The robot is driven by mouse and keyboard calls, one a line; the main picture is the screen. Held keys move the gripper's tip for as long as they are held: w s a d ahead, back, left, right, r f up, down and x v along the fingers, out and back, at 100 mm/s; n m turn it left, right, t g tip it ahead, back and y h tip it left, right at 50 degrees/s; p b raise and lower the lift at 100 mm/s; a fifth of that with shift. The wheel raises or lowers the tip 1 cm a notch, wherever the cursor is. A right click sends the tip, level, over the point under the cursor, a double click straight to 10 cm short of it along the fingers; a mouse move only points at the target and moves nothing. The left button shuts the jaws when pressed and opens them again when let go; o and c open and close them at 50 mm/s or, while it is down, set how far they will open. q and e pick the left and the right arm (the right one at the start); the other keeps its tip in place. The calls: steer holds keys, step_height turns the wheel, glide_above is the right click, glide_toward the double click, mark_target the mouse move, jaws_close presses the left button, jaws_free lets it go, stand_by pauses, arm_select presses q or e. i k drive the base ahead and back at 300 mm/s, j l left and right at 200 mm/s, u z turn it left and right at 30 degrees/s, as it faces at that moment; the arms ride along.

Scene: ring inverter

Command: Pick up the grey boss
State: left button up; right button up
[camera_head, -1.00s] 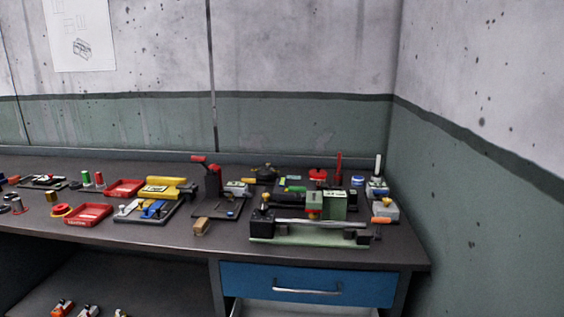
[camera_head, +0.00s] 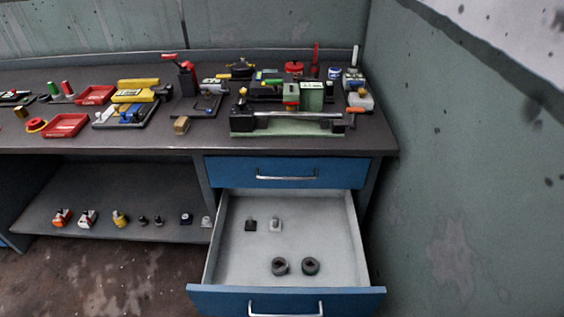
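I cannot tell for sure which piece is the grey boss. In the open lower drawer (camera_head: 232,262) lie two dark grey round pieces with dark openings, one at the left (camera_head: 279,267) and one at the right (camera_head: 311,267). Behind them in the drawer stand a small dark piece (camera_head: 251,226) and a small pale grey-white piece (camera_head: 275,225). A small pale grey piece (camera_head: 207,222) sits at the right end of the lower shelf. Neither of my grippers is in view.
The workbench (camera_head: 185,142) holds a green-based machine (camera_head: 285,125), red trays and tools. A shut blue drawer (camera_head: 287,172) is above the open one. Several small parts stand on the lower shelf (camera_head: 140,190). A wall closes off the right side.

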mark_target(278, 266)
steer(key=j+z, duration=0.3)
steer(key=j, duration=0.15)
steer(key=k+j+z, duration=0.1)
steer(key=j+z, duration=0.25)
steer(key=k+j+z, duration=0.15)
steer(key=j+z, duration=0.15)
steer(key=j, duration=0.2)
